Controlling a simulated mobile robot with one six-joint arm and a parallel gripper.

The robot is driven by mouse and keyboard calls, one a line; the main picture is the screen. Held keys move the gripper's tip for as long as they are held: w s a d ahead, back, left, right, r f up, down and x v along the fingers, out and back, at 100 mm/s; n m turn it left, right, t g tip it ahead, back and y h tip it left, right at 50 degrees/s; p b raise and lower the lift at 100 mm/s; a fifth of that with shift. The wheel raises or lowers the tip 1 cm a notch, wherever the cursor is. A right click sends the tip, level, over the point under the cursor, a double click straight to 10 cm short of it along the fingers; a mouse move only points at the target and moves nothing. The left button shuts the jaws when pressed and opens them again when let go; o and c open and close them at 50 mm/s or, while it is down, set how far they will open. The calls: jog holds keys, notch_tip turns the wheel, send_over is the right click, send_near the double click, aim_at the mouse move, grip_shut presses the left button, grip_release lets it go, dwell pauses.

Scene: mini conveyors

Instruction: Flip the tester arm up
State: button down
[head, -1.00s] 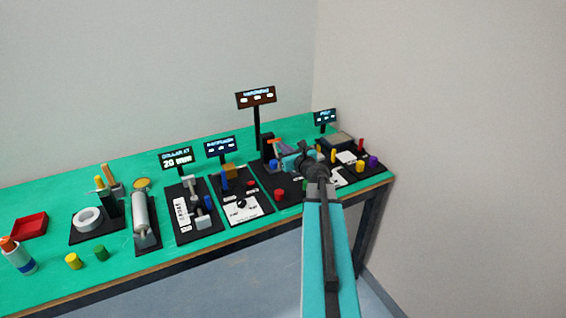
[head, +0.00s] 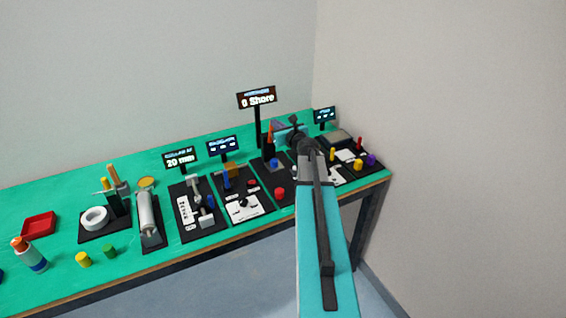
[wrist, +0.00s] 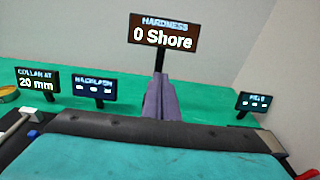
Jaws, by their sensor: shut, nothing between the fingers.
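The hardness tester stands toward the right of the bench in the head view, with a black base plate (head: 268,180) and a sign (head: 257,98) on a tall post reading "0 Shore". The sign also shows in the wrist view (wrist: 163,33). The tester arm, an orange-red lever (head: 269,136), points upward next to the tester's black column. My gripper (head: 277,126) is just right of the lever, at about its height. In the wrist view its purple-grey fingers (wrist: 160,99) are together and empty. My wrist hides part of the tester's right side; contact with the lever cannot be told.
A blue part (head: 273,162) and a red button (head: 279,192) are on the tester. The backlash station (head: 243,208) is left of it, and another station with yellow and purple pieces (head: 371,159) is right. The wall is close behind the bench.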

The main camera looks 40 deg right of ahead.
jog(key=w, duration=0.1)
jog(key=w+r, duration=0.1)
jog(key=w+d+r+p, duration=0.1)
jog(key=shift+w, duration=0.4)
jog(key=shift+w+f, duration=0.2)
jog(key=shift+w, duration=0.35)
jog(key=shift+s, duration=0.1)
jog(key=shift+r, duration=0.15)
jog(key=r+p, duration=0.2)
jog(key=s+r+p, duration=0.1)
jog(key=r+p, duration=0.1)
jog(key=r, duration=0.1)
jog(key=shift+a, duration=0.15)
jog(key=shift+s+a+r+p, duration=0.1)
jog(key=shift+s+r+p, duration=0.2)
jog(key=shift+r, duration=0.8)
jog(key=shift+s+r+p, duration=0.1)
jog(key=shift+s+r, duration=0.25)
jog(key=shift+r, duration=0.75)
